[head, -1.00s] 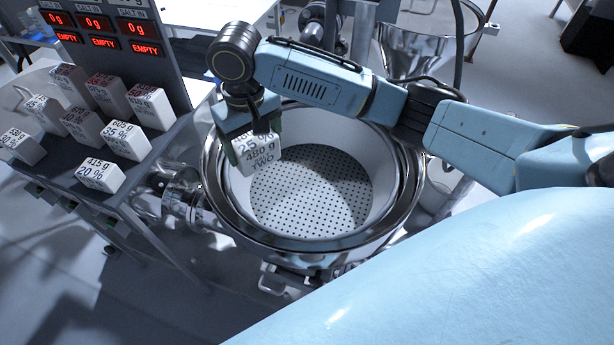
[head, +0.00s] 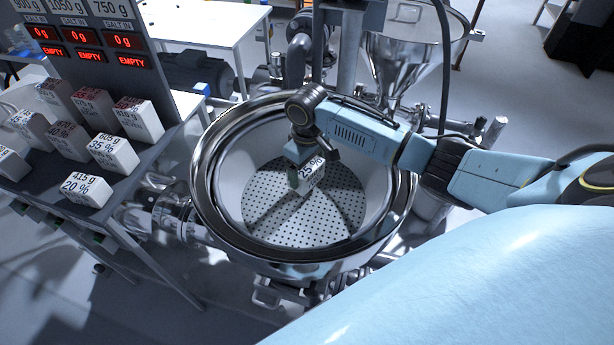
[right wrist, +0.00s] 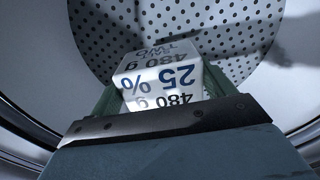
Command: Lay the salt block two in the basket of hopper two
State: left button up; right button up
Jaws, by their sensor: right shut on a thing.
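The salt block two (head: 312,174) is a white block marked 25 %. It also shows in the right wrist view (right wrist: 165,78), with "480 g" and "TWO" on it. My right gripper (head: 303,182) is shut on it and holds it inside the bowl of the steel hopper (head: 203,165). The basket (head: 290,225) is the perforated plate at the bottom of this bowl. The block is over the basket's middle; I cannot tell whether it touches the plate. My left gripper is not in view.
A dark rack (head: 150,150) at the left holds several other white blocks, including one marked 20 % (head: 87,190). Its display panel (head: 90,45) reads 0 g and EMPTY. A steel funnel (head: 400,60) stands behind the hopper. The hopper's raised rim surrounds my gripper.

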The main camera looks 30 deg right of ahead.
jog(key=shift+f, duration=1.5)
jog(key=shift+f, duration=0.15)
jog(key=o, duration=1.3)
jog(key=shift+c, duration=0.2)
notch_tip(320, 180, up, 12)
jog(key=shift+r+p, duration=0.15)
jog(key=shift+p, duration=0.75)
